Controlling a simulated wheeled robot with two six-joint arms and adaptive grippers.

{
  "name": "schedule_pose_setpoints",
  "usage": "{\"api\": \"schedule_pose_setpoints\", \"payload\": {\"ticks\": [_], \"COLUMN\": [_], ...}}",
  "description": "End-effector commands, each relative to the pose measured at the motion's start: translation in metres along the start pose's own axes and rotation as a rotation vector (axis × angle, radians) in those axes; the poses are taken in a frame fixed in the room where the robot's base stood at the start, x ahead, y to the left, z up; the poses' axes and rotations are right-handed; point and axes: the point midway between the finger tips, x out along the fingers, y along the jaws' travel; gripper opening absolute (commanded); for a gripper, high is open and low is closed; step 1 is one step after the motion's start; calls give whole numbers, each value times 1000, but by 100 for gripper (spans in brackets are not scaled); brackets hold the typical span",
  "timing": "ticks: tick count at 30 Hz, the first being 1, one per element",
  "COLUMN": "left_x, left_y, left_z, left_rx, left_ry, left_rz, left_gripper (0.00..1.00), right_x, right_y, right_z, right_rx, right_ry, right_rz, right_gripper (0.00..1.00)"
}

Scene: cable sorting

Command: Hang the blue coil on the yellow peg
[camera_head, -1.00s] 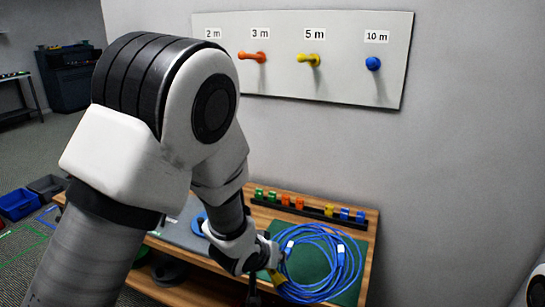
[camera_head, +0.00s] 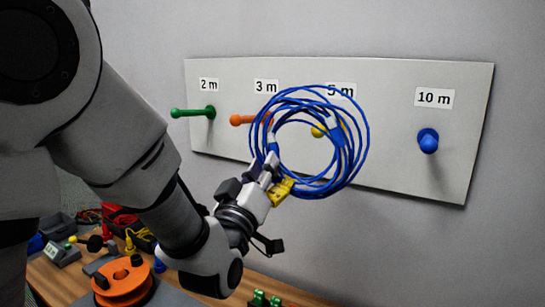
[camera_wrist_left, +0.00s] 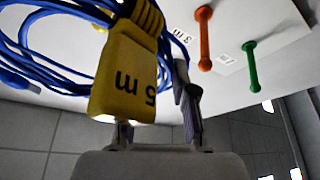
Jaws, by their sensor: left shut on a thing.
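The blue coil (camera_head: 340,142) is held up in front of the peg board in the head view. My left gripper (camera_head: 268,172) is shut at the coil's lower left, by its yellow tag (camera_head: 282,192). In the left wrist view the tag (camera_wrist_left: 128,75) reads "5 m", with blue loops (camera_wrist_left: 45,62) behind it. The yellow peg (camera_head: 319,131), under the partly covered 5 m label, shows through the coil's opening. I cannot tell whether the coil is around the peg or still in front of it. My right gripper is out of view.
The white board (camera_head: 385,82) also carries a green peg (camera_head: 190,112), an orange peg (camera_head: 240,120) left of the coil, and a blue peg (camera_head: 428,141) at right. Below, the wooden table holds an orange spool (camera_head: 124,285) and other small items.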

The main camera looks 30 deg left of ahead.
Motion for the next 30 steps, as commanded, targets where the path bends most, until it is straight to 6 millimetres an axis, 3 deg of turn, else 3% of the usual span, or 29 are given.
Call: {"api": "schedule_pose_setpoints", "payload": {"ticks": [30], "left_x": [66], "left_y": [-4], "left_z": [36], "left_rx": [1], "left_ry": [1], "left_rz": [1], "left_gripper": [0], "right_x": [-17], "right_y": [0], "right_z": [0], "right_rx": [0], "right_ry": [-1], "right_rz": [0], "right_gripper": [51]}}
